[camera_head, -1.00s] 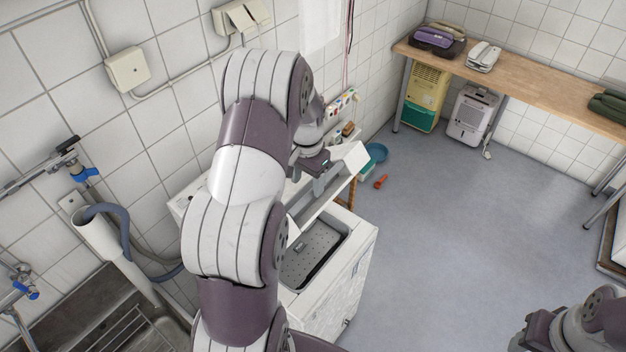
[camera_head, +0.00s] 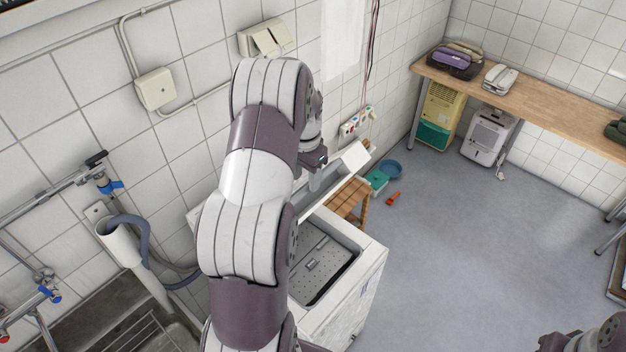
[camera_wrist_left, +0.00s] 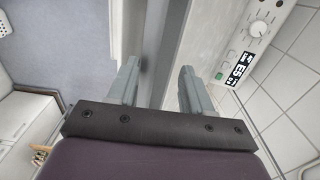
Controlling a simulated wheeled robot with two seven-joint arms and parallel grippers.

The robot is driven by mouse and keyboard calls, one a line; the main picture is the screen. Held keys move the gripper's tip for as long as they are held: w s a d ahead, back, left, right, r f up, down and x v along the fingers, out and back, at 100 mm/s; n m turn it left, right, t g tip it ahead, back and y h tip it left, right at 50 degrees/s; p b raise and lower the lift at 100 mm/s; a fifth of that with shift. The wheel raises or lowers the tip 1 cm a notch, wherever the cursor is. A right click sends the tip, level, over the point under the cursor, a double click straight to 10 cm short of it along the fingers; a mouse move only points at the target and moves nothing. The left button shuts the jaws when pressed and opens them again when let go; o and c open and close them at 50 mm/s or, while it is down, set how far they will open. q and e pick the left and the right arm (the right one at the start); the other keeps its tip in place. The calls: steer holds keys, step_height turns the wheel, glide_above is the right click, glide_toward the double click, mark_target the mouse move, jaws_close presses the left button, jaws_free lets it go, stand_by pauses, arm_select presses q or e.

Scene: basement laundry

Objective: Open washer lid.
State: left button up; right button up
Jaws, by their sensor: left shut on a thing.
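The white top-loading washer (camera_head: 371,283) stands against the tiled wall, partly hidden by my left arm. Its lid (camera_head: 334,199) is raised and tilted up, and the grey tub opening (camera_head: 318,268) shows below it. My left gripper (camera_head: 318,180) is at the lid, shut on it. In the left wrist view the lid's grey edge (camera_wrist_left: 160,50) runs between the two fingers of my left gripper (camera_wrist_left: 158,85). The washer's control panel (camera_wrist_left: 243,45) is to the right there. Part of my right arm shows at the bottom right; its fingers are out of view.
A sink (camera_head: 88,312) with taps is at the lower left.

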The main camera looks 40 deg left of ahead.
arm_select(q)
steer(key=a+r+p, duration=0.2)
steer(key=shift+a+r, duration=0.3)
steer(key=shift+w+a+r, duration=0.15)
steer(key=shift+a+r, duration=0.75)
steer(key=shift+r, duration=0.25)
